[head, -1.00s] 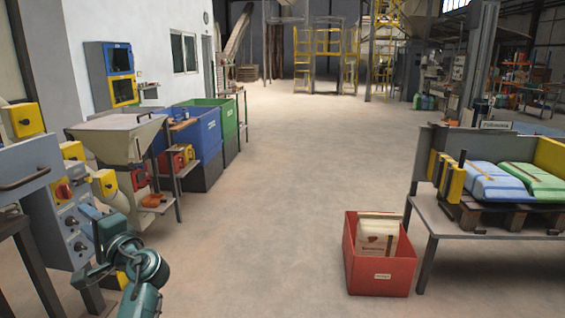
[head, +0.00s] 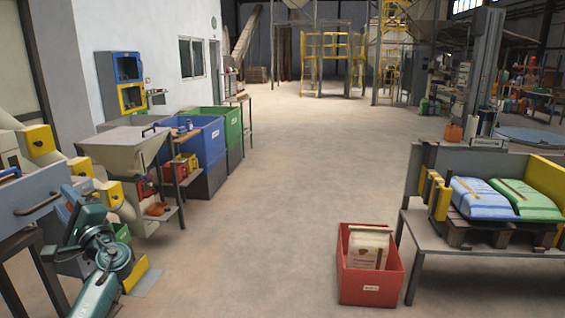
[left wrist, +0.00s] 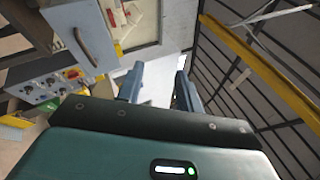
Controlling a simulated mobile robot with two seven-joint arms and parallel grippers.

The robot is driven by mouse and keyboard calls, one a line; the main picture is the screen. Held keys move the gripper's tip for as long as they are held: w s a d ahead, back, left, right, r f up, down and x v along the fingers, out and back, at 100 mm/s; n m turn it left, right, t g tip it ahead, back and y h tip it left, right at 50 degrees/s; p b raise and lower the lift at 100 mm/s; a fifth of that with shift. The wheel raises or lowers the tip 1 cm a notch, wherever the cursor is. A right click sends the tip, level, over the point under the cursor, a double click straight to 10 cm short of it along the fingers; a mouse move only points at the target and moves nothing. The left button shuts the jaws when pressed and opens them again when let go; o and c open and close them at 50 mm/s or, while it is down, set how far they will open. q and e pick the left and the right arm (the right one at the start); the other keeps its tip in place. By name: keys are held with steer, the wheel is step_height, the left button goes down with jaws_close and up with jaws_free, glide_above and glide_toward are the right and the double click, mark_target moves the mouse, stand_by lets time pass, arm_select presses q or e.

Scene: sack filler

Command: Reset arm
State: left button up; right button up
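My left arm comes in at the lower left of the head view. That view also shows the panel's knobs (left wrist: 40,90) and a curved handle (left wrist: 86,46) to the left of the fingers. I cannot tell whether the gripper touches the panel. My right gripper is not in view.
A hopper (head: 122,150), a blue bin (head: 203,142) and a green bin (head: 226,124) line the left wall. A red crate (head: 370,285) with a bag stands on the floor at right. A table (head: 440,245) carries a pallet with blue and green sacks. The middle floor is clear.

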arm_select(q)
steer(key=w+d+f+n+t+h, duration=0.3)
steer(key=w+d+f+n+h, duration=0.15)
steer(key=d+f+h, duration=0.35)
steer(key=w+d+f+n+t+h, duration=0.3)
steer(key=w+d+h, duration=0.25)
steer(key=h, duration=0.45)
steer(key=s+d+f+m+g+h, duration=0.1)
steer(key=s+d+f+g+h, duration=0.1)
steer(key=s+d+f, duration=0.65)
steer(key=s+d+f+g+h, duration=0.1)
steer(key=s+d+f, duration=0.4)
steer(key=s+f, duration=0.55)
steer(key=s+d+f+g+h, duration=0.1)
steer(key=s+d+f, duration=0.2)
steer(key=s, duration=0.7)
steer(key=s+d+f+g+h, duration=0.1)
steer(key=s+d, duration=0.4)
steer(key=s, duration=0.5)
steer(key=shift+s+f+n+g, duration=0.15)
steer(key=shift+f+n+g, duration=0.2)
steer(key=shift+f+g, duration=0.5)
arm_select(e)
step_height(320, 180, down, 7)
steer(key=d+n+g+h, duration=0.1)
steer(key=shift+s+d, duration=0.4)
arm_select(q)
steer(key=shift+f, duration=0.1)
